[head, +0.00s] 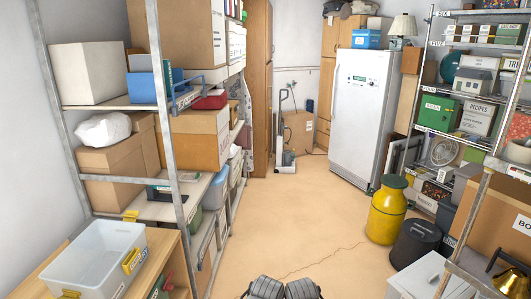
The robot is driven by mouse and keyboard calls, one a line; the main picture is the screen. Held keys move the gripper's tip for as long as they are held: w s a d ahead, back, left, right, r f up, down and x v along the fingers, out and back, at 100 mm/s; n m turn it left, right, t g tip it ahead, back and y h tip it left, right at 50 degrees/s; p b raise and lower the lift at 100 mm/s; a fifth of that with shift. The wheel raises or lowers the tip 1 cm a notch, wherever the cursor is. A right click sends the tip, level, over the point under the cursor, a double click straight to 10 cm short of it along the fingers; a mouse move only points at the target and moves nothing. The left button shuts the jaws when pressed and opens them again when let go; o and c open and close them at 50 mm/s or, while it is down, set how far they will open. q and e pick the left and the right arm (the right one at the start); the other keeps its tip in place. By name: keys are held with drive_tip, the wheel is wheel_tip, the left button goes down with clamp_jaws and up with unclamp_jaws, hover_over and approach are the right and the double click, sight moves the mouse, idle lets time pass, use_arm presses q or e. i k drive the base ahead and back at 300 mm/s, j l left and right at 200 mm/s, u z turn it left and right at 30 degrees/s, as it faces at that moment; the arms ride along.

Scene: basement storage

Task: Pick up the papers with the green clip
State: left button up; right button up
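I cannot make out any papers with a green clip in the head view. A small dark teal item (158,194) lies on the left rack's middle shelf, too small to identify. Neither gripper can be made out. Only two dark grey parts of my own body show at the bottom edge, in the middle.
The tan floor (270,215) is clear down the middle. A metal rack with boxes (195,140) lines the left, near a clear bin (85,262). A white fridge (362,115) stands at the back. A yellow milk can (386,214) and dark bin (415,243) stand right.

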sight(188, 177)
drive_tip(key=i+u, duration=0.1)
drive_tip(key=i, duration=0.45)
drive_tip(key=i+l+u, duration=0.15)
drive_tip(key=i, duration=0.45)
drive_tip(key=i+l+u, duration=0.1)
drive_tip(key=i, duration=0.45)
drive_tip(key=i+l+u, duration=0.15)
drive_tip(key=i+u, duration=0.3)
drive_tip(key=i+l+u, duration=0.2)
drive_tip(key=u, duration=0.2)
drive_tip(key=i+l+u, duration=0.25)
drive_tip(key=l+u, duration=0.2)
drive_tip(key=i+l+u, duration=0.2)
drive_tip(key=l+u, duration=0.2)
drive_tip(key=i+l+u, duration=0.1)
drive_tip(key=l+u, duration=0.15)
drive_tip(key=l, duration=0.15)
drive_tip(key=i+l+u, duration=0.1)
drive_tip(key=l+u, duration=0.15)
drive_tip(key=l, duration=0.2)
drive_tip(key=l+u, duration=0.25)
drive_tip(key=l, duration=0.2)
drive_tip(key=i, duration=0.05)
